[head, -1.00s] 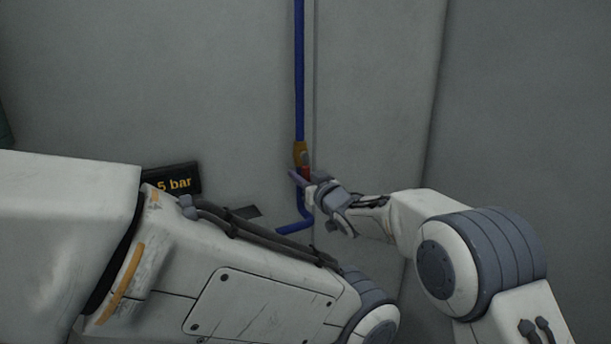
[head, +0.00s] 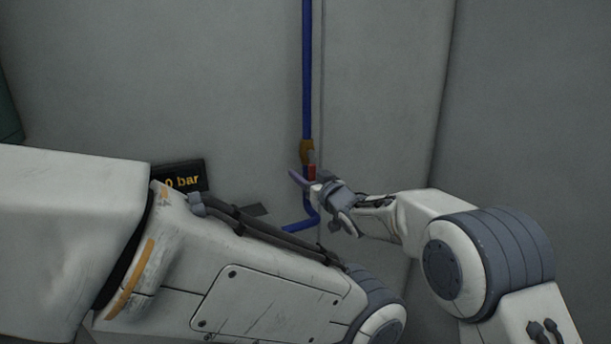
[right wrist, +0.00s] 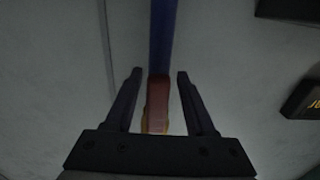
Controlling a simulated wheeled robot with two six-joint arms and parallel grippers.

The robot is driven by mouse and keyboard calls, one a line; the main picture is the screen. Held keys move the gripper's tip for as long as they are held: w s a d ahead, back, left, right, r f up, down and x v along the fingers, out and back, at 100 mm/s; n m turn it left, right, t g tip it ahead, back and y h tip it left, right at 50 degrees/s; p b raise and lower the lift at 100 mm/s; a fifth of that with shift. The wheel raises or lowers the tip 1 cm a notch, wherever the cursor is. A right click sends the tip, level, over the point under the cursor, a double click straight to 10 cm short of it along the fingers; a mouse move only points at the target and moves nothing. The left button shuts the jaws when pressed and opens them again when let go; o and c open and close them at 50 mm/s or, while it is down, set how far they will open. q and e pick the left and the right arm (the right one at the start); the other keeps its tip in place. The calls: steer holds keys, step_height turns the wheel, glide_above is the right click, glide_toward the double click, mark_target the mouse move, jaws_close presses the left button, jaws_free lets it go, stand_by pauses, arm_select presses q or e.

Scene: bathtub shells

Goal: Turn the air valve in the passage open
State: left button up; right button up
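The air valve (head: 306,150) has a brass body on a vertical blue pipe (head: 307,60) against the grey wall. Its short red lever (head: 311,170) sits just below the body, roughly in line with the pipe. My right gripper (head: 301,179) is at the lever. In the right wrist view, the red lever (right wrist: 158,95) lies between the two dark fingers of my right gripper (right wrist: 158,73), with a gap on each side. The fingers are apart, not closed on it. My left arm crosses the lower left; its gripper is out of view.
A dark display (head: 180,177) on the wall left of the pipe reads "0 bar" in its visible part; my left arm hides some of it. The pipe bends left below the valve. A wall seam runs right of the pipe. A green thing (head: 10,115) shows at the left edge.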

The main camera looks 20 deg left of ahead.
steer(key=b+v, duration=0.5)
steer(key=v, duration=0.5)
steer(key=shift+s+d, duration=0.2)
